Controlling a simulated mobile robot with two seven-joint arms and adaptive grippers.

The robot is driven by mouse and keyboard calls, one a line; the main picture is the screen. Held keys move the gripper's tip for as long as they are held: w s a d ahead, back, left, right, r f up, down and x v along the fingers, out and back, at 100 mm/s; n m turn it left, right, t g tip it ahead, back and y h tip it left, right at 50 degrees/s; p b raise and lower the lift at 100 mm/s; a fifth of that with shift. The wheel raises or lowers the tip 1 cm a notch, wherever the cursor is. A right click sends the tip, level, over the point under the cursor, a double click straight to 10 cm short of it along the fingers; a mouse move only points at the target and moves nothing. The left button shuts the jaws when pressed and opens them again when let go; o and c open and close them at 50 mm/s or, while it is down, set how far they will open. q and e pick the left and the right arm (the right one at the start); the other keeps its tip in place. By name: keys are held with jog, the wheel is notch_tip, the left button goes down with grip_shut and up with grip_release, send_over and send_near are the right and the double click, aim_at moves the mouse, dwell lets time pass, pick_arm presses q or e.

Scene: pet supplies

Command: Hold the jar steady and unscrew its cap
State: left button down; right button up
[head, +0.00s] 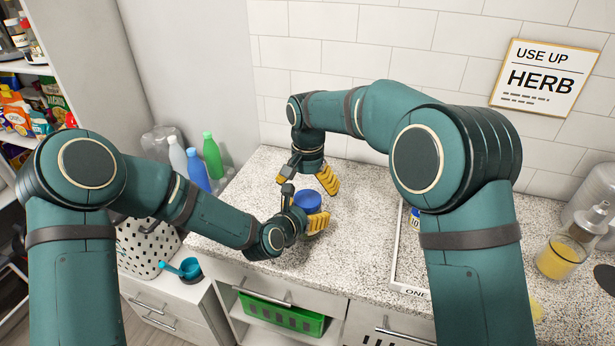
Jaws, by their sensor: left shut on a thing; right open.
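The jar's blue cap (307,202) shows on the speckled counter, near its left part. The jar body below it is mostly hidden by my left gripper. My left gripper (311,217) is low at the counter, shut on the jar from the front left, with a yellow finger along its near side. My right gripper (309,184) points down from above and behind the cap. Its yellow fingers are spread apart, and it looks empty. I cannot tell whether it touches the cap.
A white-framed tray (400,262) lies to the right, partly behind my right arm. A glass jar of yellow contents (561,257) stands far right. Green (212,157) and blue (197,170) bottles stand left of the counter. The counter around the jar is clear.

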aim_at(308, 198)
jog(key=shift+f, duration=2.1)
jog(key=c, duration=1.3)
jog(key=shift+r+n, duration=0.1)
jog(key=shift+n, duration=1.6)
jog(key=o, duration=1.3)
jog(key=shift+c, duration=0.2)
